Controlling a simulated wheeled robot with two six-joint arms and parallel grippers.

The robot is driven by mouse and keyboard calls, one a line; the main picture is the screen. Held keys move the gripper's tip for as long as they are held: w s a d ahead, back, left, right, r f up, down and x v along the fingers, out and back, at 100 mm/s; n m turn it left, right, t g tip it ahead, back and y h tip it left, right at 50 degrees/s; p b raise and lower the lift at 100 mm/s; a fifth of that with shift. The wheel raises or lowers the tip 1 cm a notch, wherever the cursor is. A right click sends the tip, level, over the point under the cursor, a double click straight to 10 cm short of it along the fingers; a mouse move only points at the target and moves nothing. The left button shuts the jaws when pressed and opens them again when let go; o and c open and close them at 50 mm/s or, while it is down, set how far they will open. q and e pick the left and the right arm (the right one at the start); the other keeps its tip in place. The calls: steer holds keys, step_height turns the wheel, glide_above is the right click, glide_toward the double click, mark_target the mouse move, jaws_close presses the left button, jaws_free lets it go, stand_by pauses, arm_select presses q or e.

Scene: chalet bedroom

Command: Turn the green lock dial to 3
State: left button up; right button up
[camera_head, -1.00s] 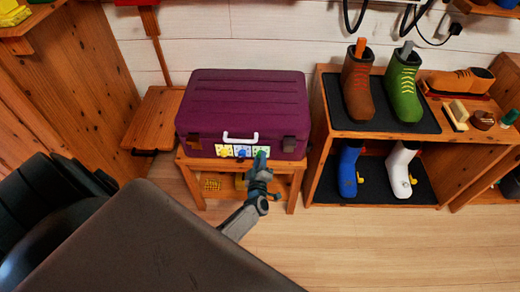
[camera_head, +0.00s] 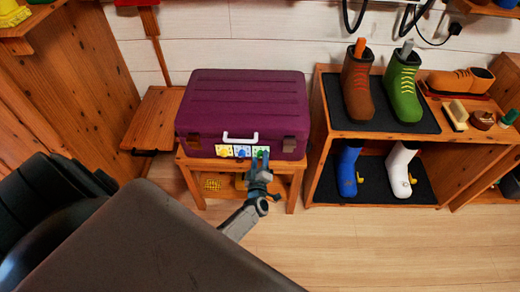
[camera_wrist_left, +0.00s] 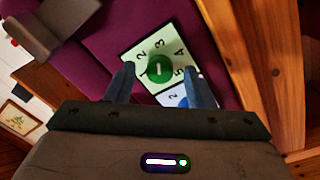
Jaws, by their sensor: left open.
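The purple suitcase (camera_head: 245,100) lies shut on a low wooden stand, with three dial plates on its front. The green lock dial (camera_wrist_left: 159,67) is a round knob with a short white line, on a pale green plate with black numbers. Its line stands near upright in the left wrist view; I cannot tell for sure which number it marks. My left gripper (camera_wrist_left: 160,86) is open, its fingers near the dial's lower left and lower right in that view; contact is unclear. In the head view the left gripper (camera_head: 262,162) stands before the green plate. My right gripper is not in view.
A blue dial (camera_head: 242,152) and a yellow dial (camera_head: 223,151) sit beside the green one, under the white handle (camera_head: 240,139). A shoe rack (camera_head: 350,126) with boots stands to the right. The floor (camera_head: 350,240) in front is clear.

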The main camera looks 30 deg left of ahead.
arm_select(q)
steer(key=v, duration=1)
steer(key=shift+s+d, duration=0.25)
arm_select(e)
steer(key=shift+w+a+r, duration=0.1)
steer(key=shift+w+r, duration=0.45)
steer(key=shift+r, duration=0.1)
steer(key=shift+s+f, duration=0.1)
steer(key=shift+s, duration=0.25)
